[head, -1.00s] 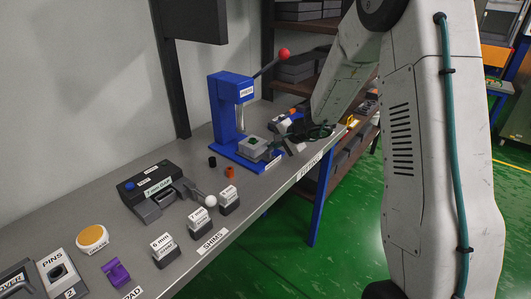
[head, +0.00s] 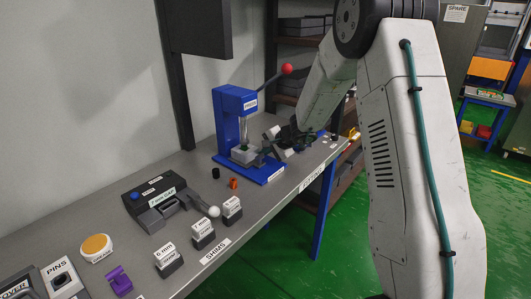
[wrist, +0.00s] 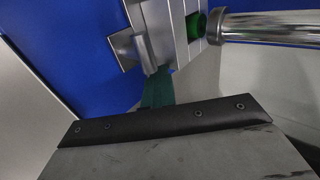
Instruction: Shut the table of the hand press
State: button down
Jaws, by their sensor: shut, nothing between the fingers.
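The blue hand press (head: 228,118) stands at the far end of the bench, with a red-knobbed lever (head: 287,69) raised to the right. Its grey table (head: 241,155) sits low in the frame, close against the upright and under the ram. In the wrist view the silver table (wrist: 181,22) has a small plate on its near side, and a green piece lies near the bright ram cylinder (wrist: 268,27). My gripper (head: 266,157) is shut and empty, at the table's right side. Whether it touches the table is hard to tell.
A dark gauge box (head: 150,198) with a white-knobbed lever and several labelled shim blocks (head: 203,234) are nearer. Dark shelving stands behind the press.

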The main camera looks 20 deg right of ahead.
jog(key=s, duration=0.1)
jog(key=s+d+r, duration=0.1)
jog(key=s, duration=0.1)
jog(key=s+d, duration=0.1)
jog(key=shift+s+d+r, duration=0.15)
jog(key=shift+s+d, duration=0.05)
jog(key=v, duration=0.8)
jog(key=shift+s, duration=0.25)
jog(key=s+a+r+n+g+y, duration=0.1)
jog(key=s+a+r+n+g, duration=0.15)
jog(key=s+a, duration=0.4)
jog(key=s+a+r+n+g+y, duration=0.1)
jog(key=s+a+n+g, duration=0.25)
jog(key=s, duration=0.65)
jog(key=s+a+r+n+h, duration=0.1)
jog(key=s+r+n+h, duration=0.2)
jog(key=s, duration=0.8)
jog(key=s+a+r+n+g+h, duration=0.1)
jog(key=s+r+n+h, duration=0.2)
jog(key=s, duration=0.9)
jog(key=shift+r+n, duration=0.3)
jog(key=shift+r, duration=0.9)
